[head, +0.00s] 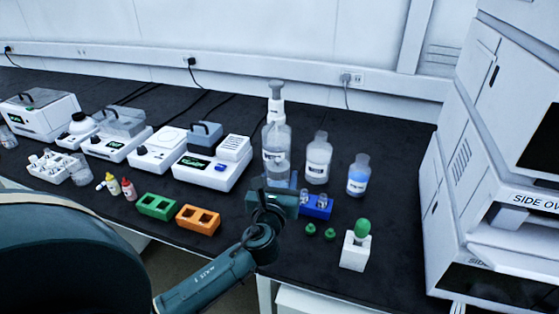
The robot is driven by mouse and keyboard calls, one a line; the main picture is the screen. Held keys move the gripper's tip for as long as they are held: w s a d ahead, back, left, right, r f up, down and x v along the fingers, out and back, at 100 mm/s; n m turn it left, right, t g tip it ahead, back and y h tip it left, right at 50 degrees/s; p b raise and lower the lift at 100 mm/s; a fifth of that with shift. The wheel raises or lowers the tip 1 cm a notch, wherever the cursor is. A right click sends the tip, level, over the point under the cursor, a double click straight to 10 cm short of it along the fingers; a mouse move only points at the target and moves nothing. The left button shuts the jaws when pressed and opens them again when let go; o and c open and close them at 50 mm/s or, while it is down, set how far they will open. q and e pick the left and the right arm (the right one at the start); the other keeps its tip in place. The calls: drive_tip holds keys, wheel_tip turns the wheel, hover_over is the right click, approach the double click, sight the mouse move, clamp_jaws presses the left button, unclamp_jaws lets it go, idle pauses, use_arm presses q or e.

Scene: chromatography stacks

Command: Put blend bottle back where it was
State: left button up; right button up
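Three clear, labelled bottles stand toward the back right of the dark bench. A tall one with a grey-white dispenser top (276,145) is on the left, a clear one (318,160) in the middle and one with blue liquid (358,176) on the right. I cannot read which is the blend bottle. My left gripper (280,184) is at the lower front of the tall bottle, its arm coming in from the lower left. The gripper body hides the bottle's base and most of the fingers, so I cannot tell whether it grips the bottle. My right gripper is not in view.
A blue rack (316,207) with small vials is right of my gripper, with two green caps (320,232) before it. Green (157,206) and orange (198,219) racks are left. A white instrument stack (495,170) bounds the right.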

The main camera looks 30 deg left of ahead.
use_arm(q)
drive_tip(key=shift+r, duration=0.6)
drive_tip(key=shift+w+f, duration=0.1)
